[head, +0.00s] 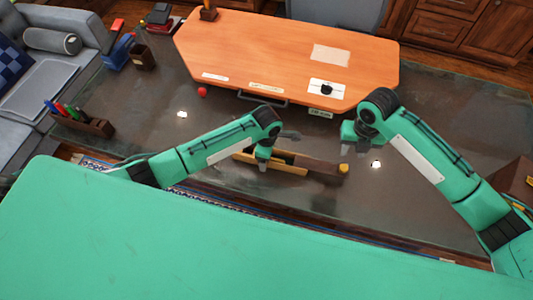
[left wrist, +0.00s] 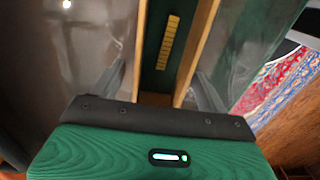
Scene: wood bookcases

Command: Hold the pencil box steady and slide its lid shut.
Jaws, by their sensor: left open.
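The long wooden pencil box (head: 290,171) lies on the dark glass table. Its brown lid (head: 322,164) shows at the right part, with a yellow knob (head: 343,168) at the right end; the left part is open. My left gripper (head: 262,162) is over the open part. In the left wrist view its open fingers (left wrist: 160,88) stand on either side of the box walls (left wrist: 198,50), apart from them as far as I can tell. A yellow strip (left wrist: 168,42) lies on the green inside. My right gripper (head: 354,148) hangs above and right of the knob, apart from it; its finger gap is unclear.
An orange desk board (head: 290,50) with papers lies behind the box. A red ball (head: 202,92) is by its front edge. A pen holder (head: 90,125) and a dark cup (head: 143,57) stand at left. The glass around the box is mostly clear.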

